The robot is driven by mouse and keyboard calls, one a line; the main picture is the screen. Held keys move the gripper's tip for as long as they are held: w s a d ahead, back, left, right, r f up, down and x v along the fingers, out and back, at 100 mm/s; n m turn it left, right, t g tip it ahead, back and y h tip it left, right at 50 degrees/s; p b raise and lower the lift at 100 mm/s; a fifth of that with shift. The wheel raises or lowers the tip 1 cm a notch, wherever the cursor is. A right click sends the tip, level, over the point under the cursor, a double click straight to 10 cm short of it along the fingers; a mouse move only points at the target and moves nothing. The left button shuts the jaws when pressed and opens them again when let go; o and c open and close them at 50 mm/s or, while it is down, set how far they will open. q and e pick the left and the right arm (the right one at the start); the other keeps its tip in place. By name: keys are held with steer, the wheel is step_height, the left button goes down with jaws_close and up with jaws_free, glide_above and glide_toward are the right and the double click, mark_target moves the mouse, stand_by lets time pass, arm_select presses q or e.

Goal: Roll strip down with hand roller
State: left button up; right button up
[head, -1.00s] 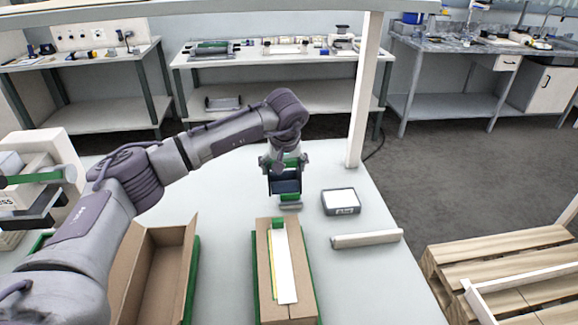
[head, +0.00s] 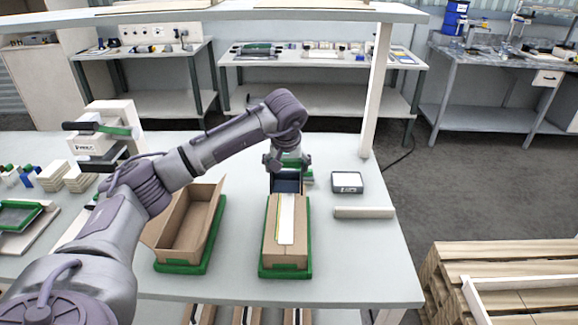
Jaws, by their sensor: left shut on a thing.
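A closed cardboard box (head: 271,232) stands on a green base (head: 284,272) near the middle of the bench. A white strip (head: 287,220) with a yellow edge lies lengthwise along its top. My left gripper (head: 287,164) is above the box's far end, pointing down, and is shut on the hand roller. The roller's dark blue body (head: 287,184) shows below the fingers at the strip's far end. I cannot tell whether the roller touches the strip. My right gripper is not in view.
An open empty cardboard box (head: 187,232) stands on a green base to the left. A grey device with a white top (head: 347,182) and a pale cylinder (head: 364,212) lie to the right. A white post (head: 378,90) rises behind them. The bench's front right is clear.

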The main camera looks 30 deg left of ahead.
mark_target(288, 180)
arm_select(q)
steer(key=shift+d+f, duration=0.1)
steer(key=shift+f, duration=0.3)
steer(key=shift+s+d+f+b, duration=0.1)
steer(key=shift+d+f+b, duration=0.05)
steer(key=shift+f+b, duration=0.85)
steer(key=shift+f, duration=0.25)
steer(key=shift+f+b, duration=0.55)
steer(key=shift+f, duration=0.35)
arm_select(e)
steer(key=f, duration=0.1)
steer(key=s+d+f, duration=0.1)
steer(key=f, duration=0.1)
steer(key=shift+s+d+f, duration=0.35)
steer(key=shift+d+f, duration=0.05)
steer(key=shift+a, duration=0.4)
arm_select(q)
steer(key=shift+f+b, duration=0.3)
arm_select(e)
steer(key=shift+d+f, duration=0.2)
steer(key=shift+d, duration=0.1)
